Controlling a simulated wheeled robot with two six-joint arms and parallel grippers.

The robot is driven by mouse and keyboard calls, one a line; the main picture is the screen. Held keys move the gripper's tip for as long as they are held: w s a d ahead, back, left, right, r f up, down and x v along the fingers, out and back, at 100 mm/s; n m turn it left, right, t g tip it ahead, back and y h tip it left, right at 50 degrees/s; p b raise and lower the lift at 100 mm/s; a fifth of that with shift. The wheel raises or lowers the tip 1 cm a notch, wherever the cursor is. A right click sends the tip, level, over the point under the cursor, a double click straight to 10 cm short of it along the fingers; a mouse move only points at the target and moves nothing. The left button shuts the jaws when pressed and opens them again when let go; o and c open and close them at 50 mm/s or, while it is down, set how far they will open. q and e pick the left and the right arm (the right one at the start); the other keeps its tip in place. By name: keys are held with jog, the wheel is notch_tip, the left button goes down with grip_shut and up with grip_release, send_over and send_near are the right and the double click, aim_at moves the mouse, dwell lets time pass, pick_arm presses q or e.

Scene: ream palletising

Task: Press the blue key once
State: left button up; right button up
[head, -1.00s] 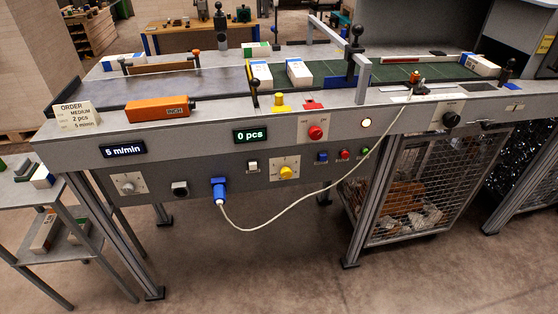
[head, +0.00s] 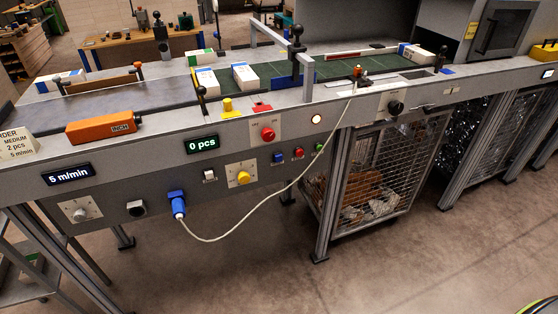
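The blue key (head: 278,157) is a small button on the front panel of the machine, first in a row with a red key (head: 299,152) and a green key (head: 319,147) to its right. A small label sits below it, too small to read. Nothing touches or covers it. Neither of my grippers shows in the head view.
A white cable runs from a blue plug (head: 177,203) below the keys up to the table top. A yellow knob (head: 243,178) and red knob (head: 268,134) are nearby. Displays read "0 pcs" (head: 202,144) and "5 m/min" (head: 68,175). Wire cages (head: 392,170) stand under the table. Floor in front is clear.

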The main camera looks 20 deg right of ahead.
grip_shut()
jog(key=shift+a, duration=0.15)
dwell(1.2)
